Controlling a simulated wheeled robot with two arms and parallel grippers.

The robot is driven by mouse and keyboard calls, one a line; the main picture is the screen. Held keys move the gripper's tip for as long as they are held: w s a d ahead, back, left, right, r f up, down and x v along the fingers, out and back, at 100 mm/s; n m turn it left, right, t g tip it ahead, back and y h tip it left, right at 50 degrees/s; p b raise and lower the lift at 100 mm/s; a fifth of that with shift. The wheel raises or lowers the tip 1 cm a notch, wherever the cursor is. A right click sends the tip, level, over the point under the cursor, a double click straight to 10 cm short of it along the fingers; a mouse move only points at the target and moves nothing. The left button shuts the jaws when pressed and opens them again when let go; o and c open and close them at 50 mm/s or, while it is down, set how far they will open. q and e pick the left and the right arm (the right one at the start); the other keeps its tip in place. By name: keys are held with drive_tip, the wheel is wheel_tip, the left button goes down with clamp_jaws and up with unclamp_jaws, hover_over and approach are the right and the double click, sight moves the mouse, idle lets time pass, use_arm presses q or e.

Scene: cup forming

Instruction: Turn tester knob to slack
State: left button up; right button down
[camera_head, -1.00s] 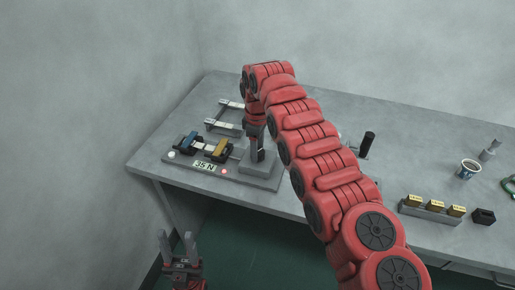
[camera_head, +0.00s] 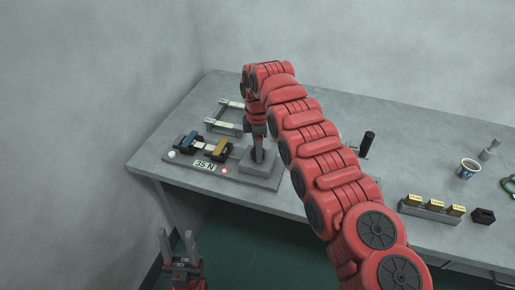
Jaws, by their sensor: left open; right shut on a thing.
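The tester (camera_head: 240,178) is a grey base at the left of the table, with a display (camera_head: 205,166) that reads 35 N. My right gripper (camera_head: 258,155) points down at the raised block (camera_head: 262,172) on the tester's right end. It is shut on the knob there, which the fingers hide. My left gripper (camera_head: 178,250) is open and empty, low in front of the table's front edge.
A small rack (camera_head: 226,126) with pale strips lies behind the tester. To the right stand a black cylinder (camera_head: 367,143), a cup (camera_head: 467,168), a holder with yellow blocks (camera_head: 430,211) and a black block (camera_head: 483,216). My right arm covers the table's middle.

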drive_tip(key=shift+c, duration=1.1)
unclamp_jaws()
wheel_tip(320, 180, up, 3)
drive_tip(key=shift+r, duration=0.1)
wheel_tip(320, 180, up, 4)
drive_tip(key=shift+r+p, duration=0.2)
drive_tip(key=shift+p, duration=0.95)
wheel_tip(320, 180, up, 10)
drive_tip(key=p, duration=1)
drive_tip(key=shift+f, duration=0.1)
